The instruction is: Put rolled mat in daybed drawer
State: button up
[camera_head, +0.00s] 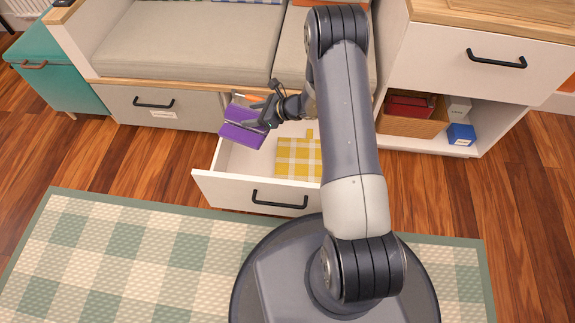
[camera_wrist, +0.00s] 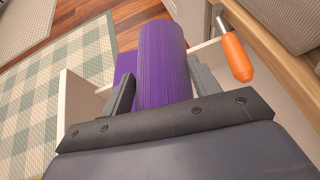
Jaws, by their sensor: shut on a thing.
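My gripper (camera_head: 264,112) is shut on the purple rolled mat (camera_head: 241,135). In the wrist view the mat (camera_wrist: 163,62) sits between the two dark fingers, with a flatter purple part to its left. The mat is held over the left side of the open daybed drawer (camera_head: 212,184), near its left wall. I cannot tell whether it touches that wall. The drawer is white with a black handle, and a yellow checked cloth (camera_head: 291,160) lies inside. My arm hides the drawer's right part.
The grey daybed cushion (camera_head: 185,45) and its wooden edge stand behind the drawer. A shut drawer (camera_head: 140,104) is to the left. An open shelf with a basket (camera_head: 415,123) and a blue box (camera_head: 461,134) is at right. An orange-ended object (camera_wrist: 235,58) is near the mat.

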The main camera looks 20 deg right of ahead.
jog(key=s+a+f+n+g+b, duration=0.1)
jog(key=f+b, duration=0.1)
jog(key=f, duration=0.5)
jog(key=s+a+f+n+g+y+b, duration=0.1)
jog(key=f+b, duration=0.1)
jog(key=f, duration=0.5)
jog(key=s+a+f+n+g+b, duration=0.1)
jog(key=f+b, duration=0.1)
jog(key=f, duration=0.6)
jog(key=shift+s, duration=0.2)
jog(key=shift+d+r, duration=0.1)
jog(key=shift+r, duration=0.05)
jog(key=o, duration=1.3)
jog(key=shift+o, duration=0.2)
jog(key=shift+d+r, duration=0.15)
jog(key=shift+d, duration=0.05)
jog(key=p+v, duration=0.3)
jog(key=v, duration=0.8)
jog(key=shift+s+d+p, duration=0.15)
jog(key=shift+d+p, duration=0.15)
jog(key=shift+p, duration=0.1)
